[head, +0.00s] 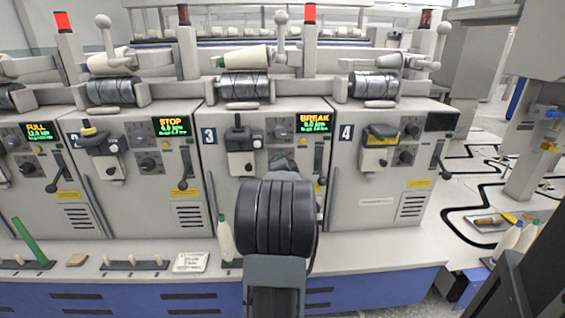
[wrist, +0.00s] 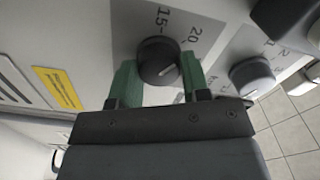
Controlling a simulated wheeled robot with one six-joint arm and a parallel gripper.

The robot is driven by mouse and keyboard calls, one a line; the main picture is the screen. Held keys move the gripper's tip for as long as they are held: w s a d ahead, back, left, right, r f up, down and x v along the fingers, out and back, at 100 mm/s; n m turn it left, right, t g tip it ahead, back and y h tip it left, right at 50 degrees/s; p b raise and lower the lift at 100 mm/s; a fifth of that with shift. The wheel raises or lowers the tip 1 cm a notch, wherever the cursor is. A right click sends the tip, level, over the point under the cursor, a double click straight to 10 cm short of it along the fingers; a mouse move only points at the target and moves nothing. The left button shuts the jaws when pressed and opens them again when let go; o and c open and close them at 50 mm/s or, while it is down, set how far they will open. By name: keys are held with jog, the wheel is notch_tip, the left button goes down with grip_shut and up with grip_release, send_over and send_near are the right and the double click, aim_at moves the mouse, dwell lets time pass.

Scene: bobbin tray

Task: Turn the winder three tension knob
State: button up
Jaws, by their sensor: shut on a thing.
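Winder three (head: 221,119) stands in the middle of the head view, with a "3" plate and a screen reading BREAK. In the wrist view, a round black dial knob (wrist: 157,62) has a pale pointer line and the marks 15 and 20 beside it. My gripper (wrist: 157,75) is shut on this knob, with one green finger on each side. In the head view my dark arm covers the lower middle of winder three, and the gripped knob is hidden behind it. A second knob (wrist: 252,75) with its own scale sits to the right in the wrist view.
Winder three's upper knob (head: 281,131) and black lever (head: 318,163) are close to my arm. A yellow label (wrist: 58,88) lies left of the gripped knob. A cone bobbin (head: 226,240) stands on the ledge. Winder four (head: 345,185) is to the right.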

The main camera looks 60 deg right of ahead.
jog(key=m+p, duration=0.2)
jog(key=m, duration=0.9)
jog(key=shift+f, duration=0.15)
jog(key=shift+m, duration=0.3)
jog(key=o, duration=0.9)
jog(key=p+v, duration=0.3)
jog(key=v, duration=1)
jog(key=shift+s+a, duration=0.15)
jog(key=shift+a, duration=0.25)
